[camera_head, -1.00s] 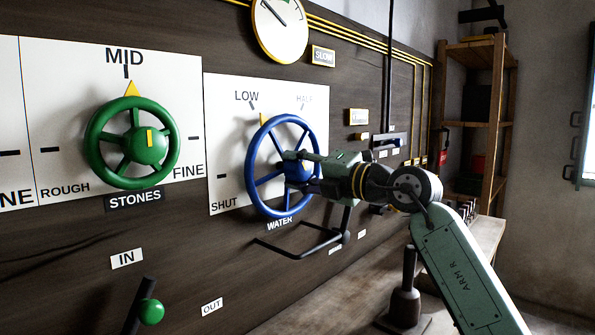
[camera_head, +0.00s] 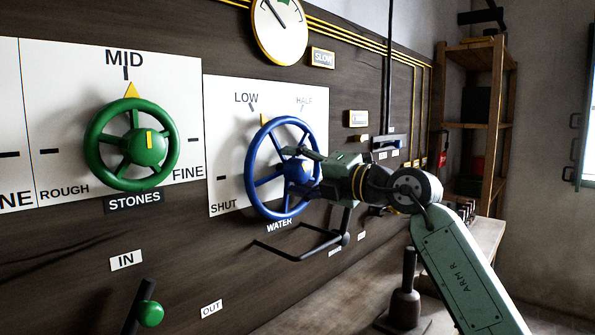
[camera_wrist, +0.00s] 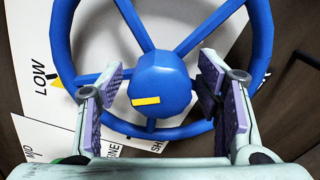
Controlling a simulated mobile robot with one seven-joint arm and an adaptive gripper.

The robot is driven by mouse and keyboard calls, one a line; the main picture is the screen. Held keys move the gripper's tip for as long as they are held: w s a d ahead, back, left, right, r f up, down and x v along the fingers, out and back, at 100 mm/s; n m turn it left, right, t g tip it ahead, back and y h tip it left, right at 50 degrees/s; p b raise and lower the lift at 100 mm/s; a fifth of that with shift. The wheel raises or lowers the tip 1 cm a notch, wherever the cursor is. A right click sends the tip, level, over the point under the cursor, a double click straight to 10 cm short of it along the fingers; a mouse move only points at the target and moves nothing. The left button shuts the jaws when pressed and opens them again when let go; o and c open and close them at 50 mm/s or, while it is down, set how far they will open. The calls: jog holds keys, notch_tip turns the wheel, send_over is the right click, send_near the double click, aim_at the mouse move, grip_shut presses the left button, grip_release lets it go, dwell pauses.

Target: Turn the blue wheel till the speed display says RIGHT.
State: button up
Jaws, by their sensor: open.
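The blue wheel (camera_head: 251,163), labelled WATER, is mounted on the dark wall panel, with its yellow pointer (camera_head: 263,120) just right of the LOW mark. My gripper (camera_head: 304,170) faces the hub from the right. In the wrist view my gripper (camera_wrist: 160,92) is open, with one purple-padded finger on each side of the blue hub (camera_wrist: 163,85) and gaps visible between. The hub has a yellow mark. The speed display (camera_head: 322,57) is a small plate that appears to read SLOW, beside a round gauge (camera_head: 280,30) with a dark needle.
A green STONES wheel (camera_head: 104,166) stands left of the blue wheel, its pointer at MID. A green-knobbed lever (camera_head: 150,313) is below it. A dark bar bracket (camera_head: 285,252) juts out under the blue wheel. A wooden bench (camera_head: 350,300) and shelf (camera_head: 497,110) are at the right.

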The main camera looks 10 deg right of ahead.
jog(key=v, duration=1.2)
dwell(0.4)
